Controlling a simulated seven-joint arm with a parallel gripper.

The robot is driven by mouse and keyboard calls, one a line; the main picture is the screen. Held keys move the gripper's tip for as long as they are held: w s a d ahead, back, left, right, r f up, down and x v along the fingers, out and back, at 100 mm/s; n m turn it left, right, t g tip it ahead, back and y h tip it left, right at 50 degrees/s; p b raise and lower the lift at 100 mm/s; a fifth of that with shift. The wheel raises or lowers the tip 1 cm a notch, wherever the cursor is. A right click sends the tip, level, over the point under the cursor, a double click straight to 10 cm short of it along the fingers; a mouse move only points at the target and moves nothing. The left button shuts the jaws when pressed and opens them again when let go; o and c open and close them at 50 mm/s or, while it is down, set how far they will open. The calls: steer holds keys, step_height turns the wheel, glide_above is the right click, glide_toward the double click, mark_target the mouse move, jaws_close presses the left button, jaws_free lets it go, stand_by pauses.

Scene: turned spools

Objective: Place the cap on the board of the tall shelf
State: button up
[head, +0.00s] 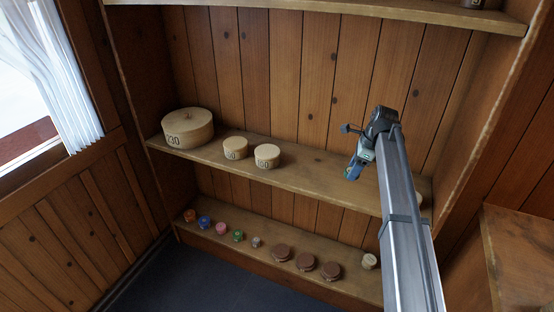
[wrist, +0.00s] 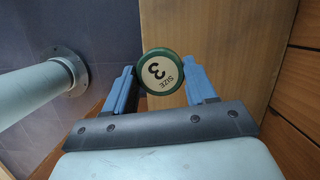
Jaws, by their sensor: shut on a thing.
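My gripper (head: 355,168) is in front of the right part of the tall shelf's middle board (head: 315,174) in the head view. In the wrist view, its two blue fingers (wrist: 163,80) are shut on a round cap (wrist: 163,71) with a green rim and a pale face marked "SIZE 3". The cap's face is toward the wrist camera. In the head view the cap is too small and hidden to make out clearly. A wooden board (wrist: 215,38) shows beyond the fingers in the wrist view; I cannot tell how far below it is.
A large round box (head: 188,128) and two smaller ones (head: 235,148) (head: 267,156) stand on the middle board's left half. The lower board (head: 262,240) holds several small coloured items, brown-lidded jars (head: 305,262) and a pale piece (head: 369,261). A wooden cabinet (head: 520,240) is at right.

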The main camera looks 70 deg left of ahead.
steer(key=n, duration=0.1)
glide_above(326, 182)
steer(key=shift+w+d+f, duration=0.1)
steer(key=shift+w+f, duration=0.05)
steer(key=shift+f, duration=1.4)
steer(key=shift+w+d+f, duration=0.1)
steer(key=shift+f, duration=1.45)
steer(key=shift+w+d+f, duration=0.1)
steer(key=shift+w+f, duration=0.05)
steer(key=shift+f, duration=1.4)
steer(key=shift+f, duration=0.1)
steer(key=o, duration=1)
steer(key=v, duration=1.2)
steer(key=shift+a, duration=0.25)
